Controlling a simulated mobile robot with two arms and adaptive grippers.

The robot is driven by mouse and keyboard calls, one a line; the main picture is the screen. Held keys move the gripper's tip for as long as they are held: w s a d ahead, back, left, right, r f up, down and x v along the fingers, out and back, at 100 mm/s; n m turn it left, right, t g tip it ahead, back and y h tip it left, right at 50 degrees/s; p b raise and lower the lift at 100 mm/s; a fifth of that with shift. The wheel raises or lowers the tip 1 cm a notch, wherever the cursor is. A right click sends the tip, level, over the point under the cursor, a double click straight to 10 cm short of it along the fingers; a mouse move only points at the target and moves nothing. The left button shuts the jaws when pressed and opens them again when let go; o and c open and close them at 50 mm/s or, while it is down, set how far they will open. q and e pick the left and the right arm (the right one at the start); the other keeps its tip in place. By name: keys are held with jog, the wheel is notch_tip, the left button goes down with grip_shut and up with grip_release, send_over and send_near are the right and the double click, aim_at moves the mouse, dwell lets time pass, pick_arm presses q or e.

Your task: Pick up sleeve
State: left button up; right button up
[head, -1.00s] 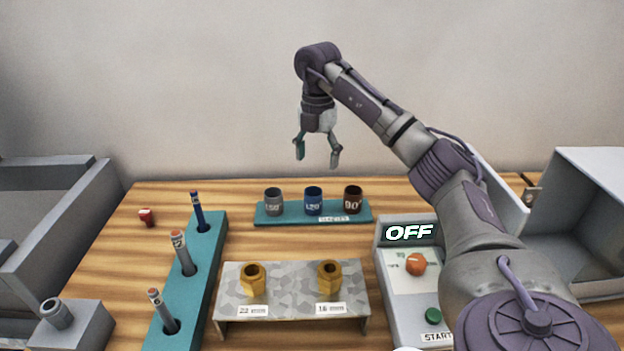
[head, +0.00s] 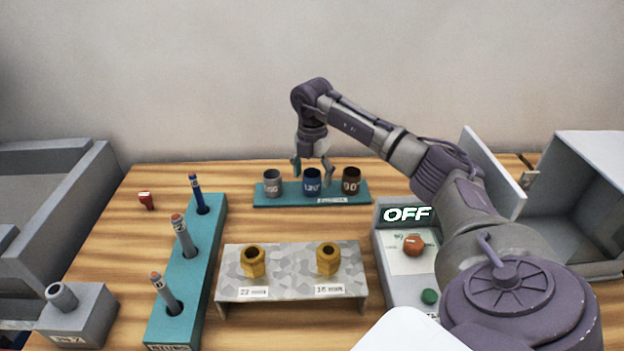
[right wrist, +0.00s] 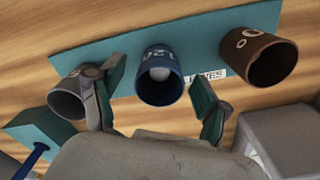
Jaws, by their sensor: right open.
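Three sleeves stand in a row on a teal tray (head: 262,203) at the back of the table. They are a grey sleeve (head: 272,184), a blue sleeve (head: 312,183) marked 120 and a brown sleeve (head: 351,181) marked 90. My right gripper (head: 312,177) is open at the blue sleeve, with a finger towards each side of it. In the right wrist view the blue sleeve (right wrist: 160,80) lies between the open fingers (right wrist: 160,108), apart from the right one. The left finger overlaps the grey sleeve (right wrist: 68,98). My left gripper is not in view.
A grey patterned stand (head: 290,273) holds two brass nuts (head: 253,262). A teal block (head: 183,265) holds several upright studs on the left. A control box (head: 405,250) reading OFF and an open grey box (head: 580,205) are right. A small red part (head: 146,201) lies back left.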

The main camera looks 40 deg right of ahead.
notch_tip(320, 180, down, 2)
jog(key=shift+d, duration=0.1)
pick_arm(q)
jog(key=shift+d+r, duration=0.2)
jog(key=shift+d, duration=0.05)
pick_arm(e)
jog(key=shift+c, duration=0.2)
jog(key=c, duration=0.9)
pick_arm(q)
jog(key=shift+s, duration=0.1)
pick_arm(e)
jog(key=shift+r, duration=0.1)
